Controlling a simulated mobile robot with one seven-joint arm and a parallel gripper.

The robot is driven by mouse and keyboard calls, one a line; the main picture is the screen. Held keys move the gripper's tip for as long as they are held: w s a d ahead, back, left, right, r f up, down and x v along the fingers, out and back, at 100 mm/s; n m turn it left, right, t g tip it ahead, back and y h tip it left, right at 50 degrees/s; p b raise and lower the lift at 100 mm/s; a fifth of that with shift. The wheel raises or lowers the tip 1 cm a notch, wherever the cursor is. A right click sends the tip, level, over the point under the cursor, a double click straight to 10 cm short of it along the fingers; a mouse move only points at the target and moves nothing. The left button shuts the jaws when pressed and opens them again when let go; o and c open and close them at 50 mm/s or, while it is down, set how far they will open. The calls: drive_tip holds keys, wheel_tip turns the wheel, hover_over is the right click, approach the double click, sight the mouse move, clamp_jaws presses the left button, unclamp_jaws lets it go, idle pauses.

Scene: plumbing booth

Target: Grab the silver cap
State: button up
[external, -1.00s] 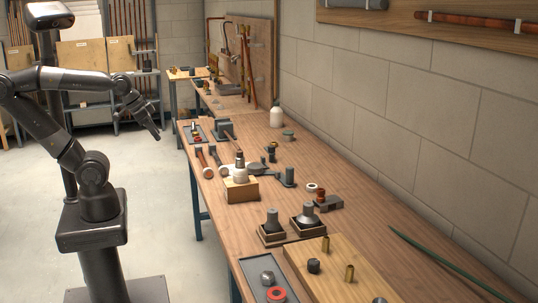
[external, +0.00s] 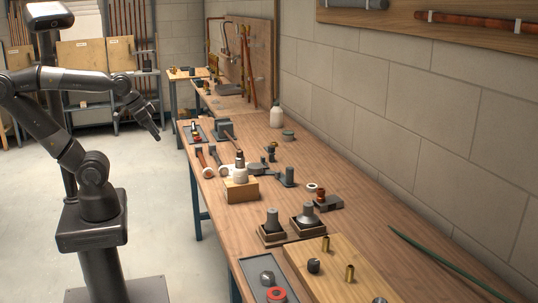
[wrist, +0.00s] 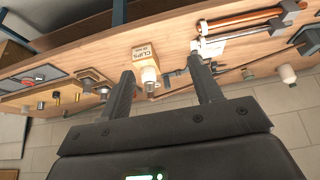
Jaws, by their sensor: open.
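A small silver-grey cap (external: 267,277) lies in the grey tray (external: 246,266) at the front of the bench, beside a red ring (external: 277,294). Another silver round piece (external: 380,300) shows at the bottom edge of the external view; I cannot tell which one is the silver cap meant. My gripper (external: 157,136) hangs in the air left of the bench, well apart from both. In the wrist view my gripper (wrist: 161,65) is open, with nothing between its fingers. There the tray is at the far left, with a small grey piece (wrist: 41,104) near it.
A clips box (wrist: 145,53) with a white bottle on it stands near the bench edge, also in the external view (external: 242,192). Two dark-based fittings (external: 272,222) (external: 308,216) and a wooden board (external: 318,283) lie nearer the camera.

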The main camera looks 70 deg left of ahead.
drive_tip(key=w+d+r+m+g+h, duration=0.1)
drive_tip(key=w+d+r+m+h, duration=0.15)
drive_tip(key=w+d, duration=0.95)
drive_tip(key=m, duration=0.4)
hover_over(267, 273)
drive_tip(key=s+a, duration=0.1)
drive_tip(key=s, duration=0.2)
drive_tip(key=shift+n+g, duration=0.25)
drive_tip(key=shift+g, duration=0.15)
drive_tip(key=f, duration=2)
drive_tip(key=shift+w+a+f, duration=0.1)
drive_tip(key=shift+a+f, duration=0.1)
drive_tip(key=shift+f, duration=0.1)
drive_tip(key=shift+w+x, duration=0.1)
drive_tip(key=shift+x, duration=1.4)
drive_tip(key=shift+w+x, duration=0.15)
drive_tip(key=shift+x, duration=1.35)
drive_tip(key=shift+r, duration=0.1)
